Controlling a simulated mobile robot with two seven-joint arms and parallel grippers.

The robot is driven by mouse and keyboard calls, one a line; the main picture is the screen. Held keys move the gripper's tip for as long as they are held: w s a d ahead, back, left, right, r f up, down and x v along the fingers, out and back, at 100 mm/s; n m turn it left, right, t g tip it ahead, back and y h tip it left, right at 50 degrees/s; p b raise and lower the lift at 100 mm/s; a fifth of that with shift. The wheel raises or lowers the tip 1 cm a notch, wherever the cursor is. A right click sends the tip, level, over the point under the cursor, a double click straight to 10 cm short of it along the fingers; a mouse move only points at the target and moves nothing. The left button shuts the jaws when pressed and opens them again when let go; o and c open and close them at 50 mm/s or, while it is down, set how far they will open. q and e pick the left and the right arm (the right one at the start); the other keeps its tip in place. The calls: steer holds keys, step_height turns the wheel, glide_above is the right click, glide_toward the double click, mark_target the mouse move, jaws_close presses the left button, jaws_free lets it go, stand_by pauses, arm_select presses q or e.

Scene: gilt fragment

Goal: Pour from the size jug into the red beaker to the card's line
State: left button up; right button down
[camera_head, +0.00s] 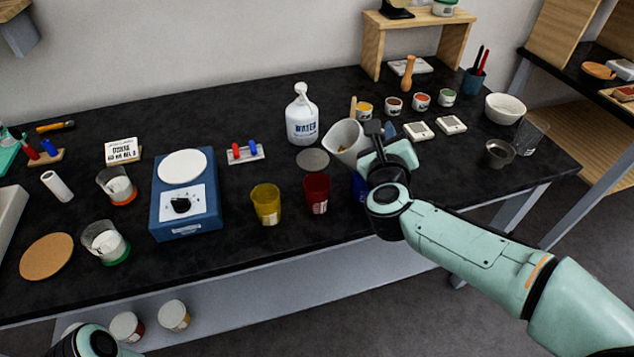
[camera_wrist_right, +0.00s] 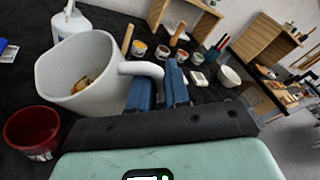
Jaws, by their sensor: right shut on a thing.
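The pale grey jug (camera_head: 344,140) is held above the bench, behind and to the right of the red beaker (camera_head: 317,190). My right gripper (camera_head: 374,134) is shut on its handle. In the right wrist view the jug (camera_wrist_right: 92,82) shows its wide mouth and something amber inside; my blue fingers (camera_wrist_right: 158,88) close around the handle. The red beaker also shows there (camera_wrist_right: 32,130), below the jug and apart from it; its fill level cannot be made out. A white lettered card (camera_head: 122,149) stands at the back left, its print too small to read surely. My left gripper is out of view.
A yellow beaker (camera_head: 266,204) stands left of the red one; a blue beaker (camera_head: 358,188) is partly hidden by my right arm. A white water bottle (camera_head: 302,118) stands behind. A blue hotplate (camera_head: 186,218) and several small pots are around. Bare bench lies in front of the beakers.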

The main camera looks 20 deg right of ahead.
steer(key=shift+s+a+r+n+t+p, duration=0.1)
steer(key=shift+a+r+n+t+p, duration=0.2)
steer(key=shift+a+r+n+p, duration=0.3)
steer(key=shift+a+r+n+h, duration=0.15)
steer(key=shift+r+n+h, duration=0.15)
steer(key=shift+r, duration=0.05)
steer(key=shift+f, duration=0.2)
steer(key=shift+a+n+t, duration=0.25)
steer(key=shift+n+t, duration=0.15)
steer(key=shift+a+n, duration=0.15)
steer(key=shift+n, duration=0.15)
steer(key=shift+s+a+f+n+t+h, duration=0.15)
steer(key=shift+a+n+t+h, duration=0.25)
steer(key=shift+a+n+t, duration=0.4)
steer(key=shift+s, duration=0.1)
steer(key=shift+s+a+n, duration=0.15)
steer(key=shift+a+n, duration=0.05)
steer(key=shift+n, duration=0.1)
steer(key=shift+s+a, duration=0.15)
